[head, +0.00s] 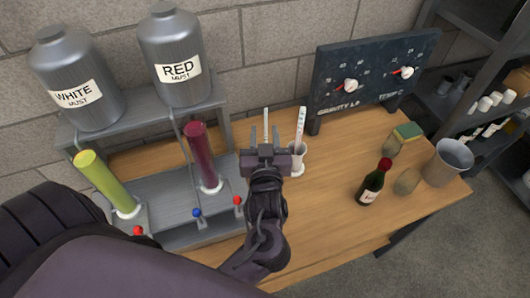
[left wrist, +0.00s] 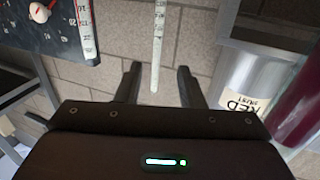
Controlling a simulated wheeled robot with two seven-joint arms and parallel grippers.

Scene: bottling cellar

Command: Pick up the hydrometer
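A slim pale graduated stick, which looks like the hydrometer (head: 266,122), stands up beyond my left gripper (head: 267,150). In the left wrist view the stick (left wrist: 159,40) lies between the two fingers, with a gap on each side. The gripper is open and does not touch it there. Its lower part is hidden behind the gripper in the head view. A second marked stick (head: 301,124) leans in a small white holder (head: 298,156) just right of the gripper. It also shows in the left wrist view (left wrist: 87,32). My right gripper is not in view.
A metal rack with a yellow tube (head: 102,180) and a dark red tube (head: 203,155) is left of the gripper. A dark dial board (head: 370,80) stands behind. A bottle (head: 372,187), a sponge (head: 408,131) and a metal bucket (head: 449,162) are at right. The table's middle front is clear.

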